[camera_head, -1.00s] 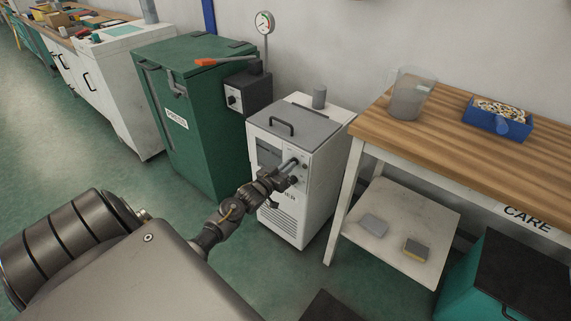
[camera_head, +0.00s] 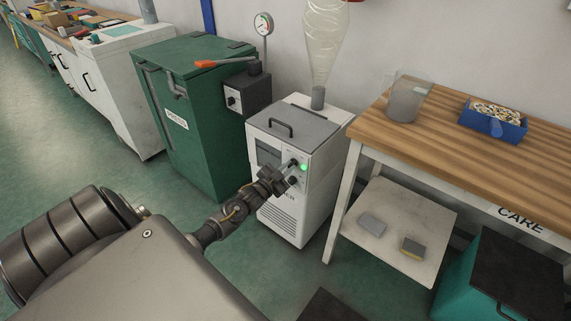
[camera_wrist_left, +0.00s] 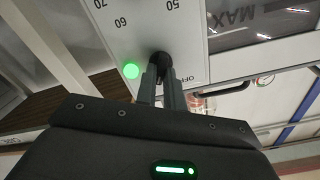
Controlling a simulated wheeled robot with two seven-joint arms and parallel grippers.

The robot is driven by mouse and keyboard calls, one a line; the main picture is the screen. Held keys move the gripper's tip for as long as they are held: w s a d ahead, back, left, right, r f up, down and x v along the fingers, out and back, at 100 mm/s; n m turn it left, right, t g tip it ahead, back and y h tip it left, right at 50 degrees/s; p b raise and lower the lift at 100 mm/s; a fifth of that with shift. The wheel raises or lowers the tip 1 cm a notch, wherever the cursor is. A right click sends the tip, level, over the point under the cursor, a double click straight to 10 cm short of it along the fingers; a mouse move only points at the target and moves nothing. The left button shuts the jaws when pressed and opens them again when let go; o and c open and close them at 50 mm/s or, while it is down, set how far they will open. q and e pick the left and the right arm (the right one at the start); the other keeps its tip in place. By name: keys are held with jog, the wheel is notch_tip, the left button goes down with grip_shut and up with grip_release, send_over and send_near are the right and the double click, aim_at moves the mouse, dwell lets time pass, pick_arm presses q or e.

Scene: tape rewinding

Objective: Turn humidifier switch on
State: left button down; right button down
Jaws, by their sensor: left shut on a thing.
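The humidifier (camera_head: 283,134) is a white floor cabinet with a grey lid, standing between the green cabinet and the wooden bench. A green light (camera_head: 304,167) glows on its front panel, and mist (camera_head: 325,45) rises from its top outlet (camera_head: 318,97). My left gripper (camera_head: 294,170) is at the panel, just left of the light. In the left wrist view its fingers (camera_wrist_left: 162,88) are shut on a dark switch knob (camera_wrist_left: 159,60), beside the lit green light (camera_wrist_left: 131,71) and near the "OFF" mark. The fingers partly hide the knob. My right gripper is not in view.
A green cabinet (camera_head: 185,150) with a dark control box (camera_head: 247,92) stands left. A wooden bench (camera_head: 450,118) at right holds a clear jug (camera_head: 405,100) and a blue bin (camera_head: 493,122). Green floor is open at left.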

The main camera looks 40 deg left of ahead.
pick_arm(q)
jog(key=shift+a+r, duration=0.1)
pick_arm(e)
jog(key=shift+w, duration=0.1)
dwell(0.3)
pick_arm(q)
jog(key=c, duration=1.5)
grip_release()
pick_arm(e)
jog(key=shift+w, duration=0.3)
